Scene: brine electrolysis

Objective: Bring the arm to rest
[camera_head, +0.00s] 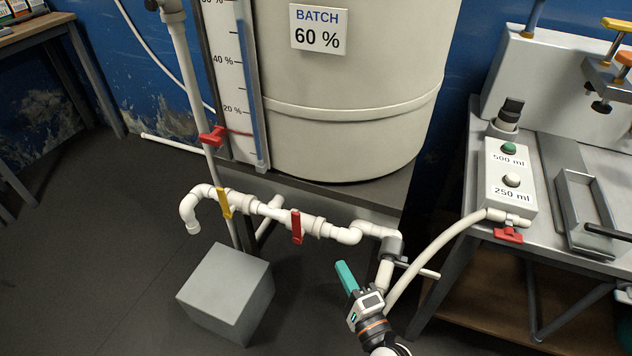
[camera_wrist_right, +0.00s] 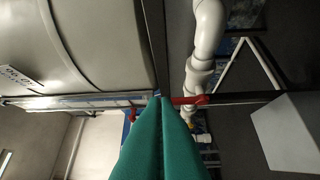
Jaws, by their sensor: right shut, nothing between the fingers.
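My right gripper (camera_head: 346,277) has teal fingers and shows at the lower middle of the head view, below the white pipe run. In the right wrist view its fingers (camera_wrist_right: 162,105) are pressed together with nothing between them. The fingers are apart from the red-handled valve (camera_head: 297,227) on the pipe. That red handle (camera_wrist_right: 190,100) also shows just beyond the fingertips in the wrist view. My left gripper is not in the head view.
A large tank (camera_head: 350,100) marked "BATCH 60 %" stands behind the pipes. A yellow valve handle (camera_head: 224,203) and a grey box (camera_head: 228,290) are at the left. A bench with a button box (camera_head: 510,180) stands at the right, with a hose running down. Floor at left is clear.

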